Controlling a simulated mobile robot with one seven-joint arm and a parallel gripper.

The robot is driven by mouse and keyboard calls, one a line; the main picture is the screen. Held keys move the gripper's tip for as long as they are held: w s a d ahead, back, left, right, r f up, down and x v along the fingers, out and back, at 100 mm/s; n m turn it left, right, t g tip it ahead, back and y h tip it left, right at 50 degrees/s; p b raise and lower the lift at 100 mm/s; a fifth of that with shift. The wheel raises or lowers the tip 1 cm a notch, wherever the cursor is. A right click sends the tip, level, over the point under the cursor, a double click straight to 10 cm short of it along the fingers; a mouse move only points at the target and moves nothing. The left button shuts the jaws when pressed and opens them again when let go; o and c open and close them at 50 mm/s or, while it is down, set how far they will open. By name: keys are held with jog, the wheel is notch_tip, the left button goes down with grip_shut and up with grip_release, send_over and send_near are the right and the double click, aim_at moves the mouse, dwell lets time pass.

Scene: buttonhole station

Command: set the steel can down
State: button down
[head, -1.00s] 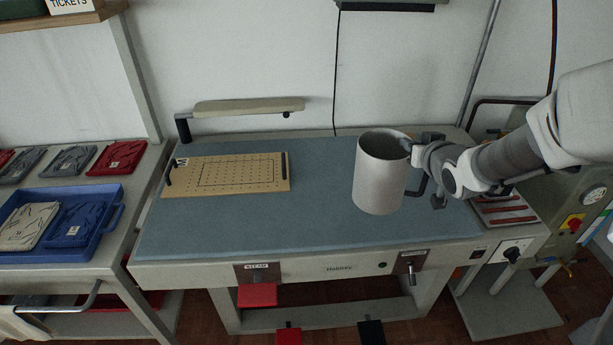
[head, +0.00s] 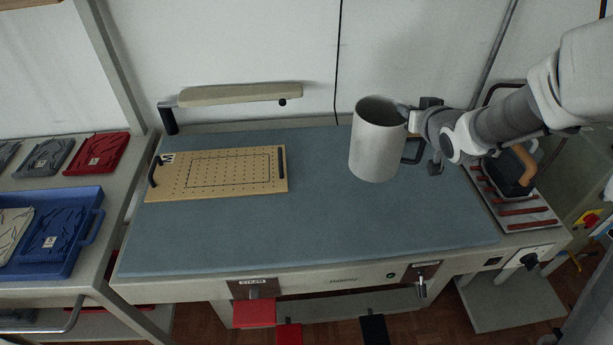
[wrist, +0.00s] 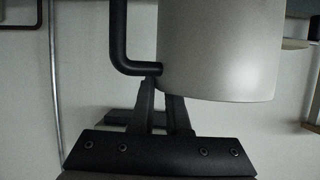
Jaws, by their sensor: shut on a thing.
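The steel can (head: 375,145) is a pale grey cylinder, open at the top, with a dark handle (head: 413,152) on its right side. It appears upright over the back right part of the blue-grey table top (head: 300,225). I cannot tell whether its base touches the surface. My gripper (head: 412,122) is shut on the can near its upper rim on the handle side. In the wrist view the fingers (wrist: 160,98) meet at the can wall (wrist: 220,50), beside where the handle (wrist: 118,40) joins it. The exact grip point is partly hidden.
A perforated tan board (head: 220,172) lies on the table's left. A padded arm (head: 240,94) stands behind it. An iron (head: 510,170) sits on a rest (head: 515,208) at right. A blue tray (head: 85,270) is far left. The table's middle and front are clear.

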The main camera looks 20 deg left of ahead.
jog(key=s+a+f, duration=0.4)
jog(key=a+f, duration=0.6)
jog(key=shift+s+a+f, duration=0.25)
jog(key=shift+a+f, duration=0.15)
jog(key=c, duration=0.9)
grip_release()
jog(key=shift+s, duration=0.15)
